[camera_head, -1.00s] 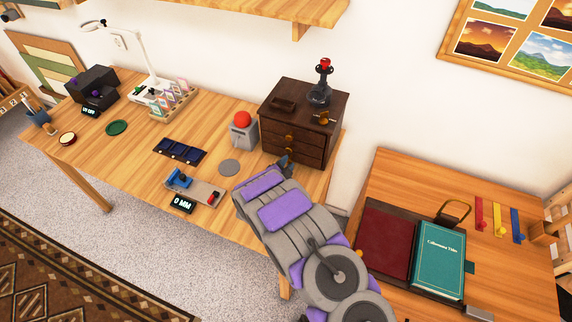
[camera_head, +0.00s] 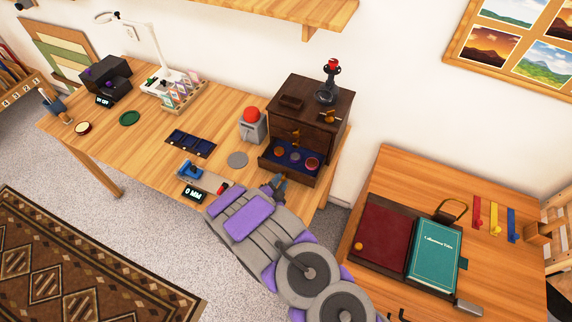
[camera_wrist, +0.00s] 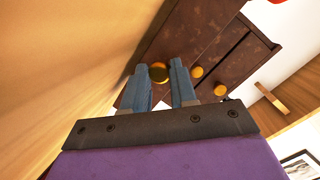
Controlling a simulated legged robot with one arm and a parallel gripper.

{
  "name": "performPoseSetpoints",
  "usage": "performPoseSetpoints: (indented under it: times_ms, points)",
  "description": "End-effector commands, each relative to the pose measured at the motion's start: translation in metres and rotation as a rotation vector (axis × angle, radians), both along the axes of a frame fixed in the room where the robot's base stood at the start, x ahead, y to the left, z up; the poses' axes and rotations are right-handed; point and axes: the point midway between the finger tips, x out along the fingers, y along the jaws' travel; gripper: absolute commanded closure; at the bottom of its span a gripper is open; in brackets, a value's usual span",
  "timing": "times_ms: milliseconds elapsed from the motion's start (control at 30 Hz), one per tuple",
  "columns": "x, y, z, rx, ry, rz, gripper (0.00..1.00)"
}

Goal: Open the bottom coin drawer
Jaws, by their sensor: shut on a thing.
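The dark wooden coin cabinet (camera_head: 340,108) stands at the right end of the desk. Its bottom drawer (camera_head: 268,164) is pulled out toward me, showing a blue lining with several coins (camera_head: 296,156). The drawers above are closed. My gripper (camera_head: 279,182) is at the front of the bottom drawer. In the wrist view, my gripper (camera_wrist: 163,80) has its two blue-grey fingers on either side of the bottom drawer's brass knob (camera_wrist: 158,72), shut on it. Other brass knobs (camera_wrist: 196,72) show to the right there. The knob is hidden behind my gripper in the head view.
A grey box with a red button (camera_head: 251,124) stands just left of the cabinet. A flat grey disc (camera_head: 237,160) and a blue tray (camera_head: 190,144) lie nearby. A second table with a teal book (camera_head: 434,250) stands to the right.

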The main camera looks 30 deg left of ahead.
Motion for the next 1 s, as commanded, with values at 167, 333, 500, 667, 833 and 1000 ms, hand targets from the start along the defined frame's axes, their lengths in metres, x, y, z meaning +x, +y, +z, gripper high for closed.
performPoseSetpoints:
  times_ms: [167, 333, 500, 667, 833, 1000]
  points:
    - [-0.0148, -0.0050, -0.0014, -0.005, 0.004, -0.004, 1.00]
    - [-0.0150, -0.0054, -0.0022, -0.003, 0.004, -0.005, 1.00]
    - [-0.0146, -0.0056, -0.0021, -0.002, 0.004, -0.005, 0.69]
    - [-0.0146, -0.0046, -0.0013, 0.000, 0.002, -0.004, 0.53]
    - [-0.0148, -0.0033, -0.0007, 0.000, 0.001, -0.002, 0.48]
    - [-0.0141, -0.0026, -0.0001, 0.001, 0.000, -0.002, 0.48]
